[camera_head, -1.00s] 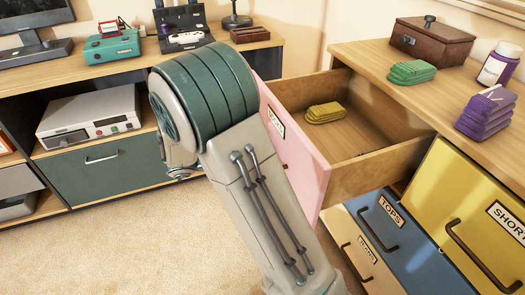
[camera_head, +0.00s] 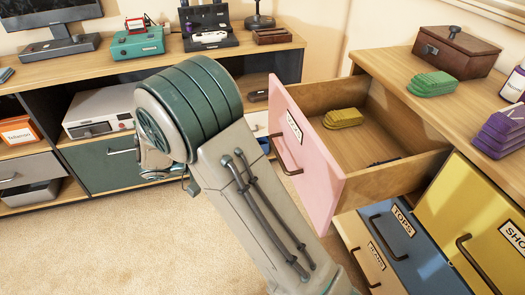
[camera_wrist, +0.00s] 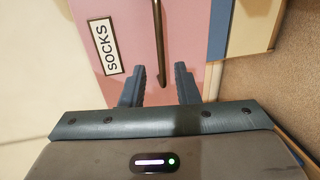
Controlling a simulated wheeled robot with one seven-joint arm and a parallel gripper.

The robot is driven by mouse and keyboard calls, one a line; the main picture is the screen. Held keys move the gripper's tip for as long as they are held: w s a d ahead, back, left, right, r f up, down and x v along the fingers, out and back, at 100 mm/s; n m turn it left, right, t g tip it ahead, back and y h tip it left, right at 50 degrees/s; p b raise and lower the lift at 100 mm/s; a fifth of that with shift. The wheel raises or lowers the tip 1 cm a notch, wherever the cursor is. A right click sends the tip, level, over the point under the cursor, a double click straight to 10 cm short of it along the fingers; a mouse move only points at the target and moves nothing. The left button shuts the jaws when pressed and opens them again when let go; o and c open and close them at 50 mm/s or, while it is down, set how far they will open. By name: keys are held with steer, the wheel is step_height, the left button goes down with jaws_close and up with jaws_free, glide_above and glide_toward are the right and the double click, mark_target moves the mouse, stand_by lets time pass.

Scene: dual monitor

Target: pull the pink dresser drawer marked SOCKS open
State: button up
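The pink drawer (camera_head: 308,165) marked SOCKS stands well out of the dresser, its inside showing. A yellow folded stack (camera_head: 343,118) and a dark item (camera_head: 384,161) lie in it. Its brown handle (camera_head: 285,157) is bare of my gripper in the head view. In the wrist view, the SOCKS label (camera_wrist: 107,45) and the handle (camera_wrist: 159,40) face my gripper (camera_wrist: 160,82). The gripper is open, its two fingers apart with nothing held. The handle's end shows between the fingertips in the picture.
Blue TOPS (camera_head: 397,238) and yellow (camera_head: 470,210) drawers sit below and right of the pink one. Green (camera_head: 432,84) and purple (camera_head: 500,130) stacks lie on the dresser top. A desk (camera_head: 75,70) stands behind left. Carpet (camera_head: 110,245) is clear at left.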

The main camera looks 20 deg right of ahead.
steer(key=shift+v, duration=1.75)
steer(key=s+d+r+t+y+p, duration=0.1)
steer(key=s+d+r+y+p, duration=0.1)
steer(key=s+r+y+p, duration=0.3)
steer(key=s+d+r+t+y+p, duration=0.1)
steer(key=s+d+r+y+p, duration=0.2)
steer(key=r+p, duration=1.1)
steer(key=s+d+r+y+p, duration=0.3)
steer(key=s+r+y+p, duration=0.4)
steer(key=r+p, duration=0.3)
step_height(320, 180, up, 4)
steer(key=shift+s+f+t+y, duration=0.1)
steer(key=shift+s+t+y, duration=0.25)
steer(key=shift+s, duration=0.35)
